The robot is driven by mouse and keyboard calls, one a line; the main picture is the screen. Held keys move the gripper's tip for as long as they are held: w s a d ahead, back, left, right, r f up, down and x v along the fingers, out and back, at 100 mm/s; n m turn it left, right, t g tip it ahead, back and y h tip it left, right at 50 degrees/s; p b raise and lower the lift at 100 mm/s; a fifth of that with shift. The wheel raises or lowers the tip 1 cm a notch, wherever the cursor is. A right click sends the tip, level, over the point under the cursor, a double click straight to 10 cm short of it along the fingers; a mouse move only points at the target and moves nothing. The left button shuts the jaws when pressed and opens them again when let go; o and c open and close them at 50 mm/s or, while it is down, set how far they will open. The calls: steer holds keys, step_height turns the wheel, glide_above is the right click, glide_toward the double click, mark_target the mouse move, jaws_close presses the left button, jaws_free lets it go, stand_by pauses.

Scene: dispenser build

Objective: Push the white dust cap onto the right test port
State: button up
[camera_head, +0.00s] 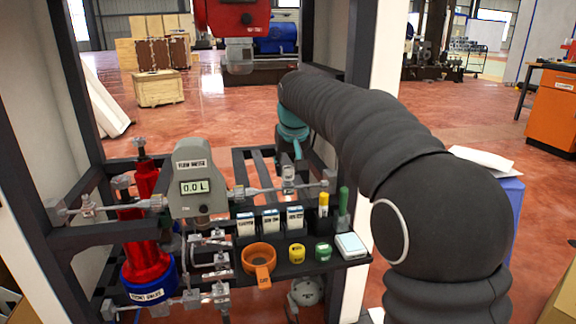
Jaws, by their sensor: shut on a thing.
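My gripper (287,160) points down below the teal wrist at the end of my dark arm, over the pipe run behind the tool shelf. It is small and dark here, and the fingers are hard to make out. A small white piece, which looks like the dust cap (288,171), shows at its tip, shut in it. Just below is a clear fitting (288,185) on the horizontal pipe, which seems to be the right test port. I cannot tell whether the cap touches it.
A grey flow meter (193,180) reading 0.0 L stands at the left, beside red cylinders (147,180). The shelf (305,267) in front holds labelled boxes (270,222), an orange ring (257,257), yellow and green caps, and markers. Dark frame posts stand on both sides.

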steer(key=shift+f, duration=0.4)
stand_by(0.5)
steer(key=o, duration=1.5)
steer(key=shift+r, duration=0.15)
steer(key=shift+r+p, duration=2.85)
steer(key=shift+r, duration=0.05)
